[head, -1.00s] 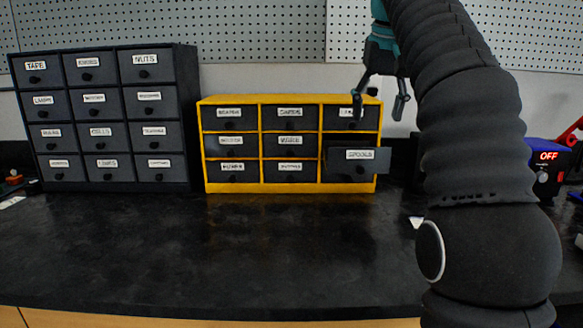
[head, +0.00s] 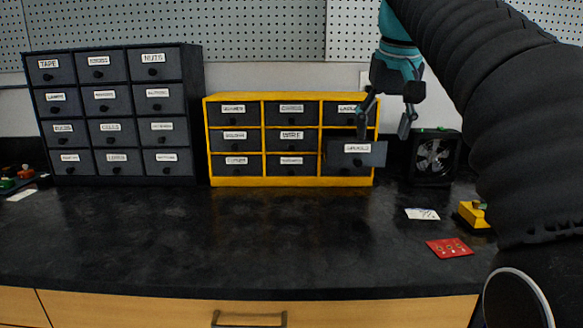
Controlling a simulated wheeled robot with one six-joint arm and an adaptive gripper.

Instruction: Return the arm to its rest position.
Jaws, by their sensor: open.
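My gripper (head: 385,122) hangs from my arm at the upper right of the head view, fingers pointing down. Its two fingers are spread apart with nothing between them. It appears in front of the right side of the yellow drawer cabinet (head: 262,181). One drawer (head: 354,155) of that cabinet, in the right column, sticks out; its label is hard to read. The fingertips are apart from the drawer as far as I can see, though the depth between them is unclear. My arm hides the right part of the bench.
A dark drawer cabinet (head: 118,112) stands at the left. A black fan (head: 434,157) is right of the yellow cabinet. A white card (head: 422,214), a red card (head: 449,248) and a yellow box (head: 474,213) lie on the right. The bench's middle (head: 230,230) is clear.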

